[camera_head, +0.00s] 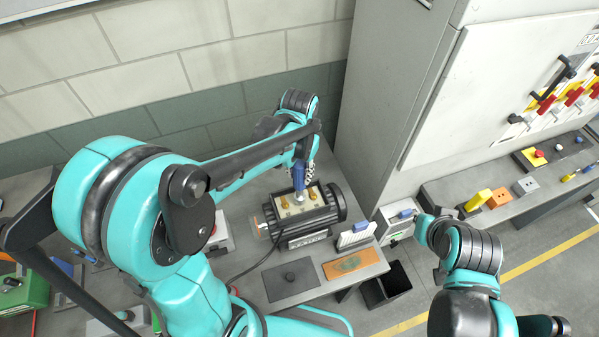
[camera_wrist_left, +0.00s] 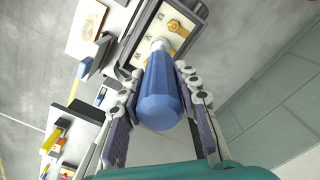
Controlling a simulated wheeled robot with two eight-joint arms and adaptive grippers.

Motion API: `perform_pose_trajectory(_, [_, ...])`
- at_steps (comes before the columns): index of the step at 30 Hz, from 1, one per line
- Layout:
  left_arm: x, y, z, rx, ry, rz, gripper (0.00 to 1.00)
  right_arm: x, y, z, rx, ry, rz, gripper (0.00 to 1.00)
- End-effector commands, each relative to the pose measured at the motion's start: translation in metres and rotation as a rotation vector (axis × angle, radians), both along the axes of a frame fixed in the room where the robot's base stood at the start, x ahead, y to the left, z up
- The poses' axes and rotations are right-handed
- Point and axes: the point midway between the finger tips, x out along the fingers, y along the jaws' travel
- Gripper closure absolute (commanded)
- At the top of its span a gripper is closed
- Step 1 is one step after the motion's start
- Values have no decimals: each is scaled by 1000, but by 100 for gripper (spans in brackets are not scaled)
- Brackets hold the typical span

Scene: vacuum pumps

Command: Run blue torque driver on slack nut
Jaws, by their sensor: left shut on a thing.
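My left gripper (camera_head: 303,160) is shut on the blue torque driver (camera_head: 298,178) and holds it nearly upright over the open terminal box of the dark pump motor (camera_head: 335,203). In the left wrist view, the driver's blue handle (camera_wrist_left: 160,95) lies between the two fingers of the left gripper (camera_wrist_left: 155,90). Its silvery tip end meets the pale terminal board (camera_wrist_left: 150,28); the nut under it is hidden, so contact cannot be told. A brass nut (camera_wrist_left: 174,26) shows beside the tip. My right gripper (camera_head: 432,230) is near the cabinet, its jaws unclear.
A grey cabinet (camera_head: 395,100) stands close to the right of the pump. On the bench are a dark plate (camera_head: 290,280), an orange-brown mat (camera_head: 350,263) and a white rack (camera_head: 355,236). A black bin (camera_head: 386,287) sits beyond the bench edge. A cable runs left of the pump.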

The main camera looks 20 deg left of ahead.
Motion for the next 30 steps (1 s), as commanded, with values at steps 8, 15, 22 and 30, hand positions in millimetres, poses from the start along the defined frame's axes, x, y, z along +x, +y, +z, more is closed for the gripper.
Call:
perform_pose_trajectory(8, [0, 0, 20, 0, -1, 0, 100, 0, 0, 14, 0, 0, 0, 100])
perform_pose_trajectory(15, [1, 0, 34, 0, -1, 0, 100, 0, 0, 24, 0, 0, 0, 100])
perform_pose_trajectory(22, [0, 0, 46, 0, -1, 0, 100, 0, 0, 31, 0, 0, 0, 100])
perform_pose_trajectory(30, [0, 0, 46, 0, -1, 0, 100, 0, 0, 31, 0, 0, 0, 100])
